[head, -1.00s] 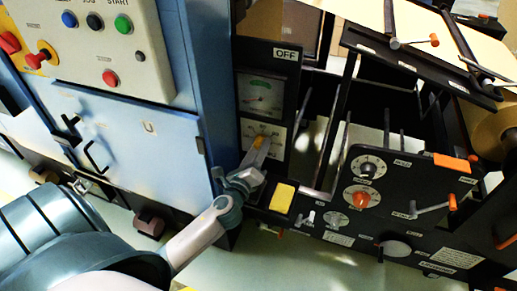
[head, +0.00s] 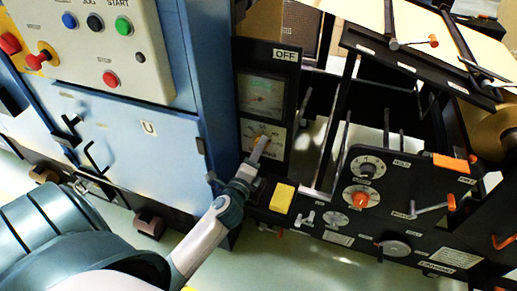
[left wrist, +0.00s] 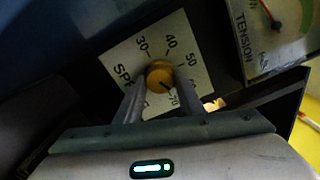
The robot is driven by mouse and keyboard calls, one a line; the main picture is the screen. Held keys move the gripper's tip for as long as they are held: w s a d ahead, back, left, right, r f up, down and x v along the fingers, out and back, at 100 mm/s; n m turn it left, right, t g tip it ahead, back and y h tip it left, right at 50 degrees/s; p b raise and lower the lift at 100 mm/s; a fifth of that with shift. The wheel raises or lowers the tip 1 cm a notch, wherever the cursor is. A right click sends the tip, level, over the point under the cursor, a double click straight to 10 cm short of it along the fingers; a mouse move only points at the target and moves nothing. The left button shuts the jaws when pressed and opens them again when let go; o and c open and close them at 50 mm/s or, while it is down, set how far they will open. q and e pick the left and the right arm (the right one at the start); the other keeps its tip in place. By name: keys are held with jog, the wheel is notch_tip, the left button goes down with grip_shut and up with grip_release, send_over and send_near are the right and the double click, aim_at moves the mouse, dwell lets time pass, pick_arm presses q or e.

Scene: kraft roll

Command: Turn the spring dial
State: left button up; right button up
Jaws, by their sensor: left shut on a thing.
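The spring dial is a small round yellow-orange knob (left wrist: 159,75) on a white scale plate (left wrist: 196,52) with the numbers 30, 40, 50 and 70 readable. A dark mark on the knob points to the lower right, toward the 70. My left gripper (left wrist: 160,92) has one finger on each side of the knob and is shut on it. In the head view the left gripper (head: 260,150) reaches up to the dial plate (head: 276,136), and its fingers partly hide the knob. My right gripper is in neither view.
The tension gauge (head: 261,96) sits just above the dial; its needle is hard to read in the head view. A blue cabinet (head: 150,135) stands close on the left. A yellow block (head: 282,198) and a black panel with knobs (head: 405,180) are to the right.

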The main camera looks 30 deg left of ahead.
pick_arm(q)
jog(key=n+p, duration=0.2)
jog(key=n, duration=0.3)
jog(key=n+p, duration=0.2)
jog(key=n, duration=0.3)
jog(key=n+p, duration=0.2)
jog(key=n, duration=0.3)
jog(key=shift+w+a+r, duration=0.1)
jog(key=shift+r, duration=0.2)
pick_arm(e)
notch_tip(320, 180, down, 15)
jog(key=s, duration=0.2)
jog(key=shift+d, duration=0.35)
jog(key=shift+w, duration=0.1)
pick_arm(q)
jog(key=o, duration=1.1)
jog(key=shift+c, duration=0.2)
jog(key=shift+f, duration=0.15)
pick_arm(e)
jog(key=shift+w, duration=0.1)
